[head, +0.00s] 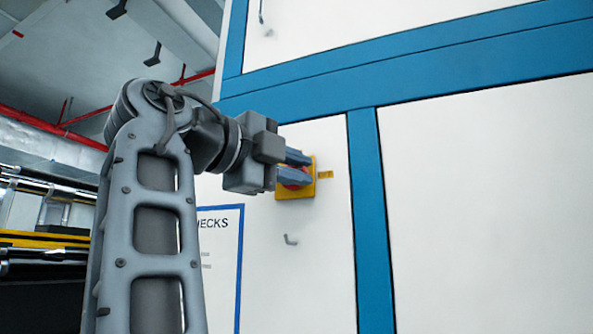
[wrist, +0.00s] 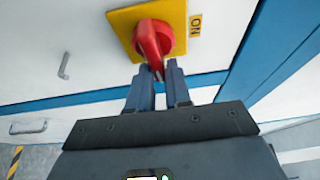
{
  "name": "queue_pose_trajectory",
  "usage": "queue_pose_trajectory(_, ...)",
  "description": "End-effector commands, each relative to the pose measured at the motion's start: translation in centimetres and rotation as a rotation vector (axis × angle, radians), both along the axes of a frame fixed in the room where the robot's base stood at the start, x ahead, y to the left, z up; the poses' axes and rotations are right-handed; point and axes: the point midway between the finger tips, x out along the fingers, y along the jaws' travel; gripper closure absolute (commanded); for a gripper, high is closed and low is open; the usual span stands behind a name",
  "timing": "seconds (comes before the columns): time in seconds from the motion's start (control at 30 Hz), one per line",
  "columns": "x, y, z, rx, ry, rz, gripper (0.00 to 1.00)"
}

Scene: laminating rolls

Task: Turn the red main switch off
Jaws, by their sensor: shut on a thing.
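The red main switch (wrist: 153,38) is a rotary knob on a square yellow plate (wrist: 122,18), mounted on a white cabinet front. In the head view the yellow plate (head: 309,186) shows, with only a little of the red switch (head: 291,186) visible behind my fingers. My gripper (wrist: 158,72) has its two fingers on either side of the red handle's near end and is shut on it. In the head view my gripper (head: 297,166) reaches the plate from the left. A yellow "ON" label (wrist: 195,26) sits just right of the plate.
A blue-framed notice reading "HECKS" (head: 220,260), partly hidden by my arm, is lower left on the cabinet. A small metal handle (head: 291,240) sticks out below the switch. Blue strips (head: 372,220) border the white panels. Machinery with rollers (head: 45,240) stands at left.

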Motion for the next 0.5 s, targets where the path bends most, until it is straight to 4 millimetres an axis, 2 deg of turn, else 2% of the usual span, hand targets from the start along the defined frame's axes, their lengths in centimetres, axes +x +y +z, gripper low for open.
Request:
queue_pose_trajectory(0.43,0.4,0.12,-0.19,0.004,0.002,0.008,1.0)
queue_pose_trajectory(0.47,0.39,0.13,-0.18,0.004,0.002,0.008,0.79)
queue_pose_trajectory(0.5,0.39,0.13,-0.17,0.003,0.001,0.008,0.75)
